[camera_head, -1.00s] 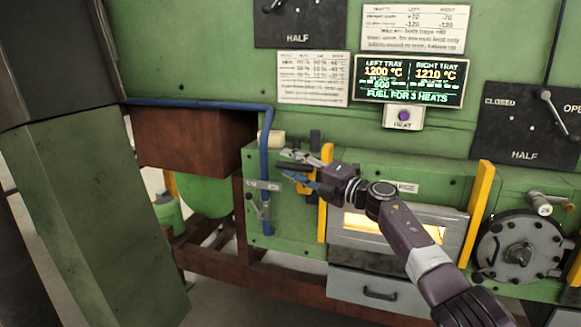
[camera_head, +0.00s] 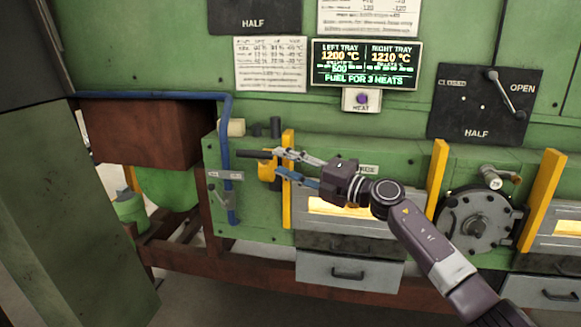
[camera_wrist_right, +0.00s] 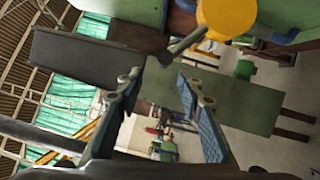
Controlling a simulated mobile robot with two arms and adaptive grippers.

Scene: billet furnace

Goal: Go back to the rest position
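My right gripper (camera_head: 280,165) is in front of the furnace, by the yellow post left of the glowing opening (camera_head: 350,208). Its fingers are apart. In the right wrist view the gripper (camera_wrist_right: 165,100) is open, with nothing held between its blue-padded fingers. A yellow part (camera_head: 265,172) with a dark handle (camera_head: 254,154) is just left of the fingertips. In the right wrist view a yellow rounded part (camera_wrist_right: 228,18) with a dark rod (camera_wrist_right: 185,44) is close to the fingers; I cannot tell if they touch. My left gripper is not in view.
The green furnace front has yellow posts (camera_head: 437,180), a round hatch (camera_head: 475,222) and a grey drawer (camera_head: 350,270). A blue pipe (camera_head: 226,155) runs down left of my gripper. The display (camera_head: 364,64) reads 1200 °C left and 1210 °C right. A lever panel (camera_head: 485,105) is at right.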

